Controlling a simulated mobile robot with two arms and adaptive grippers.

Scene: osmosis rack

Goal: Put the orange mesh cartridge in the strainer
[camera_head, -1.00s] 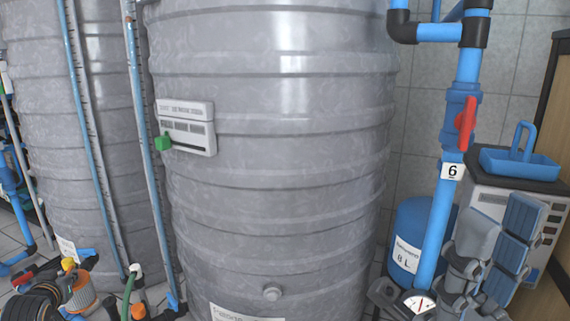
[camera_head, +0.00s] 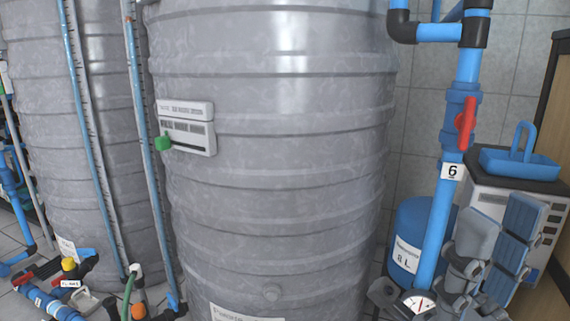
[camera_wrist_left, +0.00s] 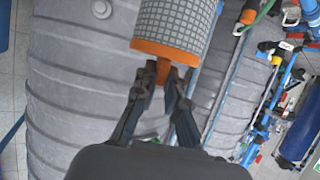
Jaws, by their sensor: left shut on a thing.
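The orange mesh cartridge (camera_wrist_left: 175,22) has a grey mesh body and an orange end cap with a short stem. It shows at the top of the left wrist view, partly cut off. My left gripper (camera_wrist_left: 163,80) is shut on the orange stem, with the cartridge beyond the fingertips. Neither shows in the head view. My right gripper (camera_head: 499,225) is at the lower right of the head view, fingers up, apart and empty. I cannot identify the strainer for certain; blue pipework with a labelled fitting (camera_head: 70,284) lies at the lower left.
A large grey ribbed tank (camera_head: 280,170) fills the middle, with another grey tank (camera_head: 40,130) at left. A blue pipe marked 6 (camera_head: 438,220) with a red valve handle (camera_head: 466,123) stands at right. A blue tray (camera_head: 520,165) sits on a cabinet behind my right gripper.

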